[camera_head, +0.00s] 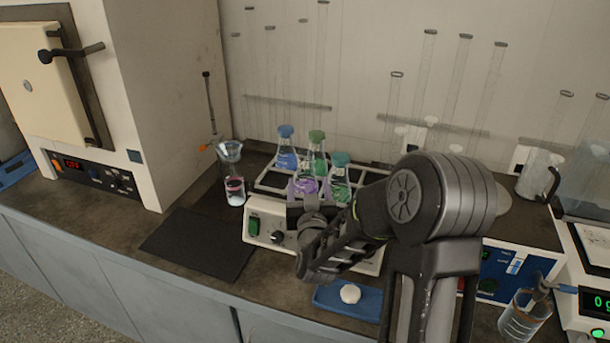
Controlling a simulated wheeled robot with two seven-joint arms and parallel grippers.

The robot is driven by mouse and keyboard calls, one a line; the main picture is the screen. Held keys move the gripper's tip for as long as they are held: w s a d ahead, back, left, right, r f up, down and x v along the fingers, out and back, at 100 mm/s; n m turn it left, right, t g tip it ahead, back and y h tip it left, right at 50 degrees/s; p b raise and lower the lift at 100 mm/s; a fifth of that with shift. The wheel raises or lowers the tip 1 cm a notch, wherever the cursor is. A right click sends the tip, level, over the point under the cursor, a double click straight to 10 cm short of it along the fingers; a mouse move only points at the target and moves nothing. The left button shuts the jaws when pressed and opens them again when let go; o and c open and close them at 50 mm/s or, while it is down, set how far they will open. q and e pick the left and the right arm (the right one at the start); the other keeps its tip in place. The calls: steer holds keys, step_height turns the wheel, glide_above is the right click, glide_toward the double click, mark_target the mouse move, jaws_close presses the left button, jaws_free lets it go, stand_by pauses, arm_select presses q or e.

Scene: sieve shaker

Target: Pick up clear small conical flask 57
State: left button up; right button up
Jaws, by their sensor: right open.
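Several conical flasks with coloured contents stand together on the shaker (262,212). One has a blue stopper and blue liquid (287,155), one a green stopper (317,137), one a teal stopper and green liquid (339,185). A flask with purple liquid (305,185) stands in front of them. I cannot read any number, so I cannot tell which is flask 57. My right gripper (308,240) is open in front of the shaker, just below and in front of the flasks. It and its wrist hide the shaker's right part. My left gripper is not in view.
A black mat (197,243) lies front left. A blue tray (335,307) with a white piece lies below my gripper. A beaker (522,316) and a balance (590,260) are at right.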

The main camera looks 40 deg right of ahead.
mark_target(306, 171)
steer(key=shift+p+x, duration=0.35)
steer(key=shift+x, duration=0.9)
steer(key=shift+w+r, duration=0.1)
steer(key=shift+w, duration=0.05)
steer(key=p+x, duration=0.2)
steer(key=x, duration=0.3)
steer(key=shift+r, duration=0.1)
jaws_close()
stand_by(0.4)
